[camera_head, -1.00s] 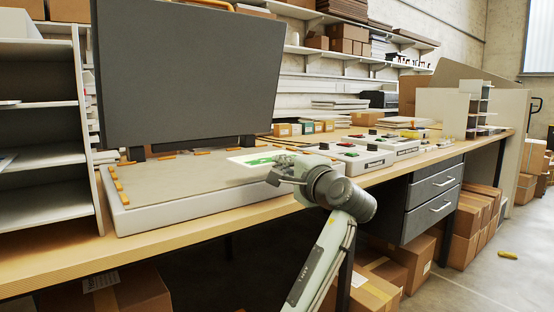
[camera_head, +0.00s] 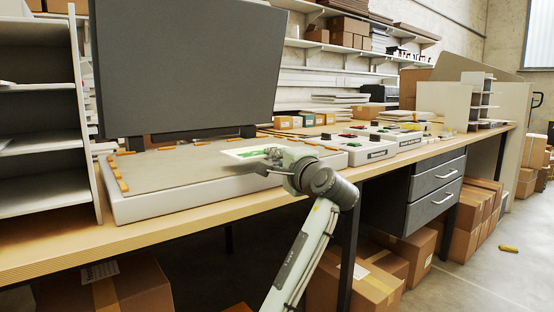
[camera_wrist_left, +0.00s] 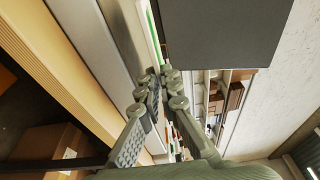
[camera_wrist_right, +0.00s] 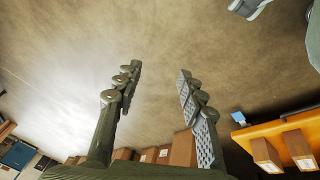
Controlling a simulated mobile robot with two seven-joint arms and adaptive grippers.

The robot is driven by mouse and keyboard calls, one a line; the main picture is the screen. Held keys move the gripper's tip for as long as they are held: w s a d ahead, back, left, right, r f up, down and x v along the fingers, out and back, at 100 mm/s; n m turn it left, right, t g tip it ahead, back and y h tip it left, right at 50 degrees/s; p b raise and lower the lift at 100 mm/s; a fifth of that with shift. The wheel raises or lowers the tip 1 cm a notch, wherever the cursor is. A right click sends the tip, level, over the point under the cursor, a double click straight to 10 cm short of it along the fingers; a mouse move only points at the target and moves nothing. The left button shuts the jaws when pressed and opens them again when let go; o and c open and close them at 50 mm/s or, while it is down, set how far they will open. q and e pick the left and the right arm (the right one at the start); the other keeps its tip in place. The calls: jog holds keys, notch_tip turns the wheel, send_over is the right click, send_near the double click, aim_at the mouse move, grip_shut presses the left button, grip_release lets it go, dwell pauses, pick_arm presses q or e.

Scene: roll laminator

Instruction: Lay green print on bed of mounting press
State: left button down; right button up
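The mounting press stands on the bench with its large dark grey lid (camera_head: 185,70) raised. Its flat beige bed (camera_head: 175,172) has several orange pieces along its edges. The green print (camera_head: 248,153), a white sheet with a green picture, is over the right part of the bed, partly hidden by my left gripper (camera_head: 268,163). That gripper is shut on the print's near right edge. In the left wrist view the fingertips (camera_wrist_left: 160,80) meet at the print (camera_wrist_left: 153,32), seen almost edge-on. I cannot tell whether the print touches the bed. My right gripper (camera_wrist_right: 158,82) is open and empty, over bare floor.
A white shelf unit (camera_head: 45,140) stands left of the press. White control boxes (camera_head: 368,150) and small cartons (camera_head: 283,122) stand to its right and behind. Grey drawers (camera_head: 436,190) hang under the bench. Cardboard boxes (camera_head: 125,287) fill much of the floor beneath.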

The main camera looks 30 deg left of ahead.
pick_arm(q)
jog(key=shift+w+a+f+b, duration=0.3)
jog(key=shift+a+f+b, duration=0.15)
jog(key=shift+a, duration=0.25)
jog(key=shift+f, duration=1.35)
pick_arm(e)
jog(key=v, duration=0.3)
jog(key=shift+d+r, duration=0.3)
jog(key=shift+r, duration=0.15)
pick_arm(q)
jog(key=shift+f, duration=0.2)
pick_arm(e)
jog(key=shift+r, duration=0.3)
pick_arm(q)
jog(key=c, duration=1.6)
grip_release()
jog(key=shift+c, duration=0.2)
jog(key=shift+s+d, duration=0.1)
jog(key=shift+d, duration=0.1)
pick_arm(e)
jog(key=shift+s+f, duration=0.1)
jog(key=shift+f, duration=0.05)
pick_arm(q)
jog(key=v, duration=1.1)
jog(key=shift+s+d, duration=0.2)
jog(key=shift+d, duration=0.15)
